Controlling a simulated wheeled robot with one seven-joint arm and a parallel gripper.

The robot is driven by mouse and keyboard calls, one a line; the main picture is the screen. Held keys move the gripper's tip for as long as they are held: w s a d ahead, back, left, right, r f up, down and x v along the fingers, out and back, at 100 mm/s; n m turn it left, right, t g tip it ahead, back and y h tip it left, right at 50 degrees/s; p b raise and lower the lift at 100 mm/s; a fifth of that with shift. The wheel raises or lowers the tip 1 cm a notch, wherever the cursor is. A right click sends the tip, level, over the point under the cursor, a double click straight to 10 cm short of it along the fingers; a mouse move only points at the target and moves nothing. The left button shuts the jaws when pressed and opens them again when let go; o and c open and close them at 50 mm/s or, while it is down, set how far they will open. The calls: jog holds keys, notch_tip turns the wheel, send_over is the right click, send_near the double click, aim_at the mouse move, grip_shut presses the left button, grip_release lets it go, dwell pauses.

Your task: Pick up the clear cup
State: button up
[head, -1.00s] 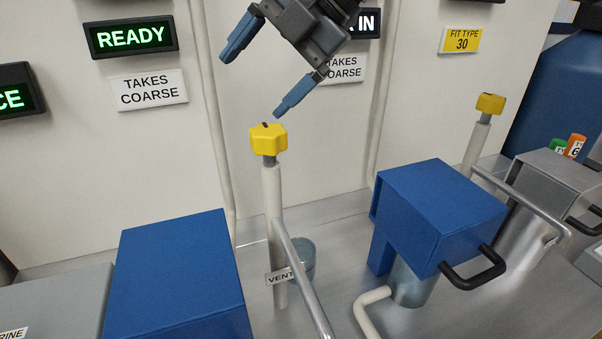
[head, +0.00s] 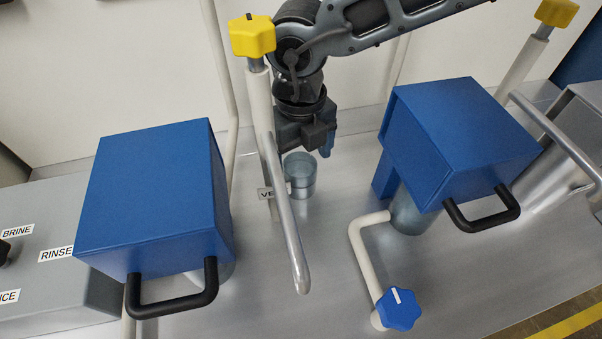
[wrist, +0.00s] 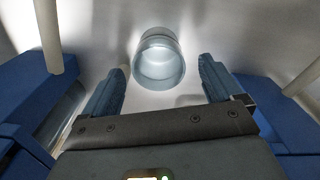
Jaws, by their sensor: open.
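The clear cup (head: 300,175) is a small bluish see-through cup standing on the metal counter behind the vent pipe, between the two blue boxes. In the wrist view the cup (wrist: 159,60) is ahead of my gripper (wrist: 162,88), centred between the fingers and a little beyond their tips. My gripper is open and empty. In the head view my gripper (head: 310,146) points down just above and behind the cup. One blue fingertip shows to the right of the cup; the other finger is hidden.
A vent pipe with a yellow knob (head: 252,37) and a slanted metal tube (head: 283,215) stand close by, left and front. Blue boxes with black handles flank the cup, left (head: 150,195) and right (head: 450,125). A blue knob (head: 398,309) is at front right. Counter between is bare.

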aim_at(298, 170)
jog(key=f, duration=0.2)
jog(key=f+p, duration=0.1)
jog(key=shift+w+a+f, duration=0.2)
jog(key=shift+a+f, duration=0.1)
jog(key=shift+f, duration=0.65)
jog(key=c, duration=1)
jog(key=shift+c, duration=0.2)
